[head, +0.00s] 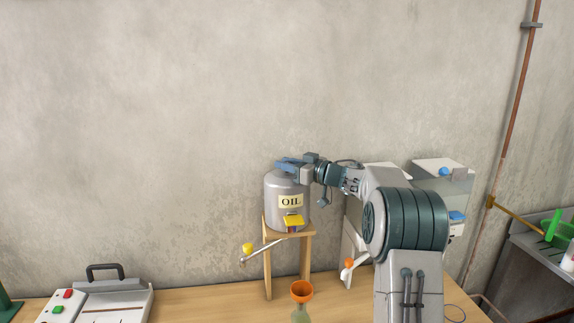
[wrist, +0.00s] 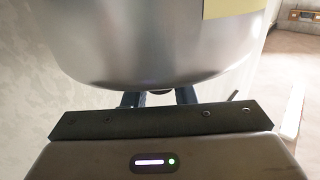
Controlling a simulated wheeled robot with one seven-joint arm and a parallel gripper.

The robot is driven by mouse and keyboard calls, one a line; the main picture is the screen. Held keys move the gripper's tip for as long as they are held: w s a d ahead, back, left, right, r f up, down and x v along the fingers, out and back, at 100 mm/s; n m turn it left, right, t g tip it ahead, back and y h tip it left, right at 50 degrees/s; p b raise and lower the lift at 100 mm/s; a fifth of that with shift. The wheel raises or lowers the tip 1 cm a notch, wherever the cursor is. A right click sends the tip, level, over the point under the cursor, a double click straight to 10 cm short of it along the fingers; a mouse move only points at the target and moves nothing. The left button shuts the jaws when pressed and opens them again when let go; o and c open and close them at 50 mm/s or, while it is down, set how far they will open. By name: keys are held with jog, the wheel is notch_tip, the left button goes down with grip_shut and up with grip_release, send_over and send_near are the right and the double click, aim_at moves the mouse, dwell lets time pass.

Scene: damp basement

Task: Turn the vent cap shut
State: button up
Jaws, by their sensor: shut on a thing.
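The grey oil tank (head: 283,212), labelled OIL, stands on a wooden stand (head: 268,268) against the wall. Its curved wall also fills the top of the wrist view (wrist: 150,45). My gripper (head: 287,164) is at the top of the tank, with my arm reaching in from the right. In the wrist view my two fingers (wrist: 160,98) reach past the tank's edge, with a small dark part between them. My gripper is shut on this part, apparently the vent cap (wrist: 160,92). The cap is mostly hidden, so its turn angle cannot be seen.
A yellow tap (head: 293,221) is on the tank's front. A yellow-knobbed lever (head: 248,248) sticks out left of the stand. An orange funnel (head: 301,291) sits below. A handled case (head: 110,300) is at left, and a white box (head: 440,175) is behind my arm.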

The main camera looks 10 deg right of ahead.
jog(key=o, duration=1)
jog(key=shift+c, duration=0.2)
jog(key=shift+d, duration=0.1)
jog(key=shift+s+d+f, duration=0.1)
jog(key=shift+s+d, duration=0.1)
jog(key=shift+s, duration=0.05)
jog(key=b+v, duration=0.4)
jog(key=v, duration=0.9)
jog(key=shift+r, duration=0.2)
